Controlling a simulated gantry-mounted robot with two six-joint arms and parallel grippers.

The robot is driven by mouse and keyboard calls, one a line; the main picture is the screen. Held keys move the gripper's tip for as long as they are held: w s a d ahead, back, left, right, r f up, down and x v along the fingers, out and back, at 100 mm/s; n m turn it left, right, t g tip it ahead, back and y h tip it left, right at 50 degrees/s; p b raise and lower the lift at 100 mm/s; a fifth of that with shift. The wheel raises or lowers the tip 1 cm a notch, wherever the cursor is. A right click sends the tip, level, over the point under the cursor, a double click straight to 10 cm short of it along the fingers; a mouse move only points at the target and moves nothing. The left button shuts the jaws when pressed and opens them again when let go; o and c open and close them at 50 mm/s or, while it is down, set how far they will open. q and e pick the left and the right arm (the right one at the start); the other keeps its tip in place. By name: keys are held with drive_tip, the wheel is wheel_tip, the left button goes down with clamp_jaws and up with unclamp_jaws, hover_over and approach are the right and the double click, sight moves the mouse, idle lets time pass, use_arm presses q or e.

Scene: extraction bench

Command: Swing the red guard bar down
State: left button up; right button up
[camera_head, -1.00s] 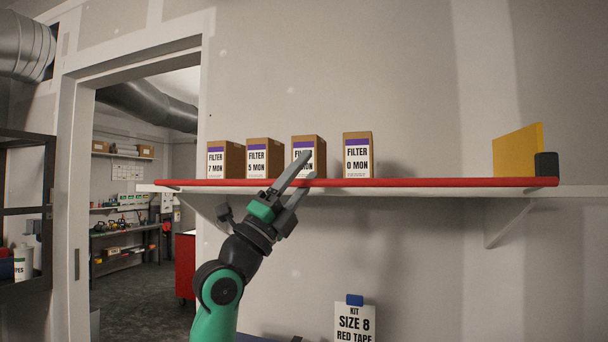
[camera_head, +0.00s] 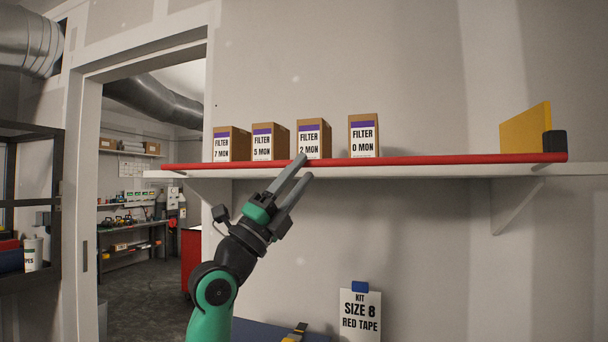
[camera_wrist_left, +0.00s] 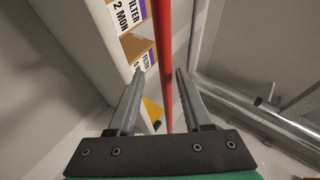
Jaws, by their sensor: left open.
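The red guard bar (camera_head: 430,160) is a long, thin bar running level along the front edge of the white wall shelf. It stands at the height of the shelf top, in front of the boxes. My left gripper (camera_head: 306,166) is open, its fingertips at the bar below the "2 MON" box. In the left wrist view the bar (camera_wrist_left: 166,45) runs lengthwise between the two spread fingers (camera_wrist_left: 161,72), with gaps at both sides. I cannot tell how deep it sits between them. My right gripper is not in view.
Several filter boxes, including "0 MON" (camera_head: 363,136) and "2 MON" (camera_head: 313,139), stand on the shelf (camera_head: 400,172). A yellow panel (camera_head: 525,130) and dark block (camera_head: 554,144) are at its right end. A "SIZE 8 RED TAPE" card (camera_head: 360,315) stands below.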

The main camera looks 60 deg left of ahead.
use_arm(q)
wheel_tip(320, 180, down, 8)
drive_tip(key=s+a+b, duration=0.2)
drive_tip(key=s+b, duration=0.1)
drive_tip(key=b, duration=0.3)
drive_tip(key=shift+h, duration=0.3)
drive_tip(key=shift+f+b, duration=0.1)
drive_tip(key=shift+b, duration=0.2)
drive_tip(key=v, duration=1.1)
drive_tip(key=shift+s+d, duration=0.15)
drive_tip(key=shift+f, duration=0.15)
